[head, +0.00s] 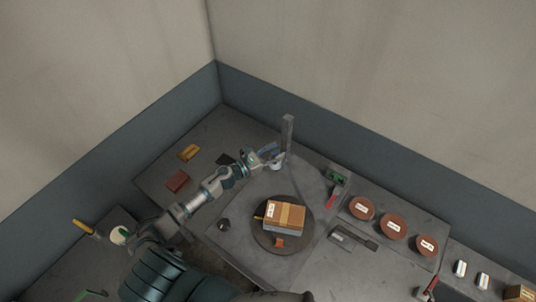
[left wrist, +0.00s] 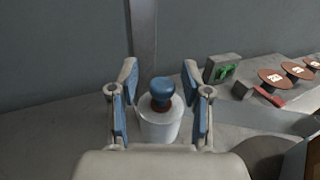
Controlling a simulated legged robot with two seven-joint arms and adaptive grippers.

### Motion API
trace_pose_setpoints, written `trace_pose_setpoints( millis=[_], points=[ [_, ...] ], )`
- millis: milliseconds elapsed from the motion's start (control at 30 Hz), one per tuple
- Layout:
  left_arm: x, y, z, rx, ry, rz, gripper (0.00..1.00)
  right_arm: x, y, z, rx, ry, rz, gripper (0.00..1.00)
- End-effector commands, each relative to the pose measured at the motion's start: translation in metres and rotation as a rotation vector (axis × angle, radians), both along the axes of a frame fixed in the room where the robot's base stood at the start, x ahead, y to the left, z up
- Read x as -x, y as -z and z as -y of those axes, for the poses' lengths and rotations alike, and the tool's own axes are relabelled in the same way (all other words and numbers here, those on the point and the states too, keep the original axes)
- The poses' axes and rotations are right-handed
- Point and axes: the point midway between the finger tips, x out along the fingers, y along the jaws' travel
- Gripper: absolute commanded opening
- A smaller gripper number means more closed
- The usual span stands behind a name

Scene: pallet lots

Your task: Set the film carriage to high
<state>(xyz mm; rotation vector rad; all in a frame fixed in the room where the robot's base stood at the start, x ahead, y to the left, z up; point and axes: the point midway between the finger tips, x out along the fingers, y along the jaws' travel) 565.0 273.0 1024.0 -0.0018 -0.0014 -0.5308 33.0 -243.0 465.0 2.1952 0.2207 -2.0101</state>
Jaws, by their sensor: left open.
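The film carriage shows in the left wrist view as a pale roll (left wrist: 160,122) with a blue knob (left wrist: 163,89) on top, in front of an upright grey mast (left wrist: 144,40). In the head view the mast (head: 288,137) stands at the back of the turntable station, with the pale roll (head: 277,166) low beside it. My left gripper (head: 271,153) is at the carriage. In the left wrist view its blue-padded fingers (left wrist: 160,84) are open, one on each side of the knob, with a visible gap on both sides. My right gripper is not in view.
A round dark turntable (head: 262,238) holds a strapped load of boxes (head: 284,216) in front of the mast. Right of it are a green panel (head: 337,174), a red lever (head: 334,196) and several labelled brown discs (head: 393,226). Walls close off the back.

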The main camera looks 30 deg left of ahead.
Motion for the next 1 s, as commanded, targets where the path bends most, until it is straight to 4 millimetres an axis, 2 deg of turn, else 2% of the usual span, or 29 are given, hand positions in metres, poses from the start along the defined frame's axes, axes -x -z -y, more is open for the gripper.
trace_pose_setpoints(
  millis=[400,533,700,1000],
  points=[
    [0.07,0.003,-0.042,0.001,-0.001,-0.004,0.48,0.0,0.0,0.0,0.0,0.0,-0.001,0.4],
    [0.088,0.002,-0.053,0.001,-0.001,-0.003,0.48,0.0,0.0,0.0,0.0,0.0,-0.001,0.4],
    [0.099,0.001,-0.059,-0.001,-0.001,0.001,0.48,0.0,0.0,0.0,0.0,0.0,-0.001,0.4],
    [0.1,0.001,-0.06,-0.001,-0.001,0.001,0.48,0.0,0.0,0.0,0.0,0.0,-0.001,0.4]
  ],
)
